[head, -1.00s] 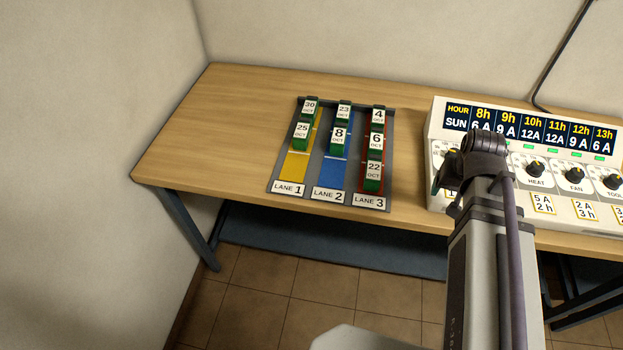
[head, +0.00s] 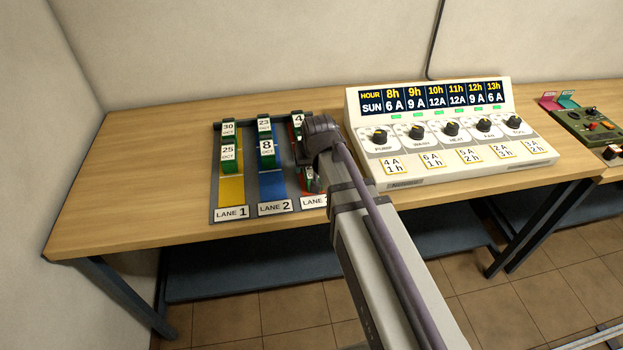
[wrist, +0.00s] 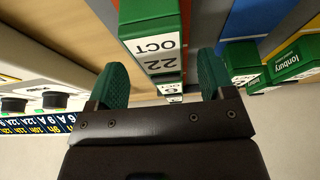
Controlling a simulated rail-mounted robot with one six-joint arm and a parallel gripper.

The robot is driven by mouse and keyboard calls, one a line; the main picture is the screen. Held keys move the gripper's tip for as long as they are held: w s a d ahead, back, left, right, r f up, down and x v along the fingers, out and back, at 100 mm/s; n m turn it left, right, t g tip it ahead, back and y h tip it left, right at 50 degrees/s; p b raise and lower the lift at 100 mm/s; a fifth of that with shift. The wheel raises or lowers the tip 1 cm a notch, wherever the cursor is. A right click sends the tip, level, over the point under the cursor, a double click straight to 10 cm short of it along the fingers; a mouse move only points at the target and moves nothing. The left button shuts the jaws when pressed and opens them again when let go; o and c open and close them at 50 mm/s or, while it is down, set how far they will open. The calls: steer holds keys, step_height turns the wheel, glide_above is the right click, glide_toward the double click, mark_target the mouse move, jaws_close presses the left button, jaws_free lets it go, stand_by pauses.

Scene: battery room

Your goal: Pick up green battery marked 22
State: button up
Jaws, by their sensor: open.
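The green battery marked 22 OCT (wrist: 152,48) stands large in the wrist view, its white label upside down in the picture. My gripper (wrist: 162,76) is open, its two green finger pads on either side of the battery's line, with the label in the gap between them. Contact cannot be told. In the head view my arm covers most of lane 3 (head: 313,202) and hides battery 22 almost wholly. Battery 4 (head: 298,121) shows partly at the back of that lane.
Lane 1 (head: 231,192) holds batteries 30 and 25; lane 2 (head: 272,187) holds 23 and 8. Their front slots are empty. A white control panel (head: 430,165) with knobs stands right of the rack. Table (head: 140,180) left of the rack is clear.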

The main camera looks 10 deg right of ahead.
mark_target(311, 170)
steer(key=b+x, duration=0.2)
steer(key=x, duration=0.2)
steer(key=shift+a+f+b, duration=0.1)
steer(key=shift+f+b, duration=0.15)
steer(key=shift+b, duration=0.15)
steer(key=shift+s+r, duration=0.1)
steer(key=shift+r, duration=0.1)
steer(key=c, duration=1.4)
